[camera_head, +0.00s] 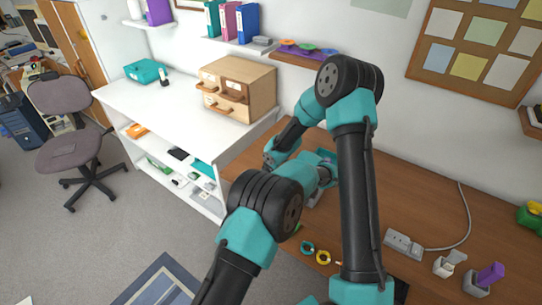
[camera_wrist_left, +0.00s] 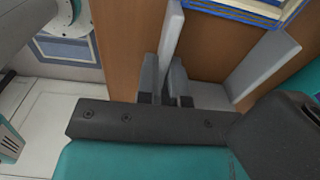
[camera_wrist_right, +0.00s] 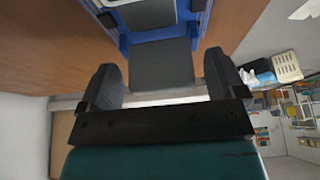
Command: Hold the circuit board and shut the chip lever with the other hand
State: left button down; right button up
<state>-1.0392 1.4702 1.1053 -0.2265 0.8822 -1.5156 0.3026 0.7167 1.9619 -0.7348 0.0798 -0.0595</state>
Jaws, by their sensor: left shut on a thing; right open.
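The circuit board (camera_wrist_right: 123,42) shows as a blue panel at the top of the right wrist view, with a dark grey block (camera_wrist_right: 150,13) on it. A blue, yellow-edged part of it (camera_wrist_left: 262,12) shows at the top right of the left wrist view. My left gripper (camera_wrist_left: 166,72) is shut on a thin grey upright piece (camera_wrist_left: 173,28); I cannot tell whether this belongs to the board. My right gripper (camera_wrist_right: 162,70) is open, its fingers apart on either side of a grey plate (camera_wrist_right: 163,65) at the board's edge. I cannot make out the chip lever. My arms hide most of this area in the head view.
The brown desk (camera_head: 410,185) carries a power strip (camera_head: 403,244), coloured rings (camera_head: 322,257) and small items on the right. A white shelf unit (camera_head: 165,115) with wooden drawers (camera_head: 238,88) adjoins the desk on the left. The desk's back right is fairly clear.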

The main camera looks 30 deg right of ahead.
jog(key=shift+r, duration=4.85)
jog(key=shift+a, duration=0.15)
jog(key=shift+a+g+h, duration=0.1)
jog(key=shift+g+h, duration=0.2)
jog(key=shift+g, duration=0.9)
jog(key=shift+d+r+g+h, duration=0.25)
jog(key=shift+r+g+h, duration=0.3)
jog(key=shift+g, duration=0.35)
jog(key=shift+f, duration=0.15)
notch_tip(320, 180, down, 12)
jog(key=shift+r, duration=0.1)
